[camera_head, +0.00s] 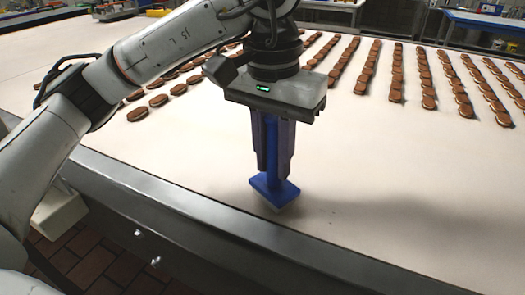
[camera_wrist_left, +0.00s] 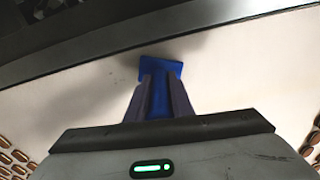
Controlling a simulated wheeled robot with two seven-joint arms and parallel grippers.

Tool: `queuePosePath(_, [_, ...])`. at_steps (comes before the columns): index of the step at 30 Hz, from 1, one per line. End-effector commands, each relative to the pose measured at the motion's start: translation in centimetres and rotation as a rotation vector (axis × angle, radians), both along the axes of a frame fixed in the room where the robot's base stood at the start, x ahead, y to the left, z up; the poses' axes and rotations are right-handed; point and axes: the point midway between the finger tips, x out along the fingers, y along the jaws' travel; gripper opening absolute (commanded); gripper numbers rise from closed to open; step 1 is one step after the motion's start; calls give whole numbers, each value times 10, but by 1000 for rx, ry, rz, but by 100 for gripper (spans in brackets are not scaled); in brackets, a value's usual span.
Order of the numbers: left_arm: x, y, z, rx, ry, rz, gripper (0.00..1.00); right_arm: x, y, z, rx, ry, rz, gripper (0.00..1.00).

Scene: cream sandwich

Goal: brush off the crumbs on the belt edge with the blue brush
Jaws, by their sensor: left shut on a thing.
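My left gripper (camera_head: 272,165) is shut on the handle of the blue brush (camera_head: 273,190) and holds it upright over the near part of the white belt (camera_head: 390,215). The brush head is low, at or just above the belt surface, close to the belt's metal edge (camera_head: 190,210). My right gripper is not in view.
Rows of brown sandwich cookies (camera_head: 425,75) lie across the far part of the belt, some behind my left arm. The near strip of belt to the right of the brush is clear. Blue-topped tables (camera_head: 485,22) stand at the back. Brown floor tiles (camera_head: 85,255) show at lower left.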

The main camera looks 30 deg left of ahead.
Motion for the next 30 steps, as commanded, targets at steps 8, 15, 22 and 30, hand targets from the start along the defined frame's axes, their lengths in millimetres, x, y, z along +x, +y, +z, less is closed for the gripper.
queuePosePath(8, [1, -13, 1, 0, -2, 0, 0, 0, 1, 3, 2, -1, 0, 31])
queuePosePath(15, [2, -31, 0, 0, -1, -1, 0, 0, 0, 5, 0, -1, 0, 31])
queuePosePath(22, [2, -42, -1, -1, -1, 0, 0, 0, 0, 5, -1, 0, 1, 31])
queuePosePath(30, [3, -60, 1, -2, 0, -2, 0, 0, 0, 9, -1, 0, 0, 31])
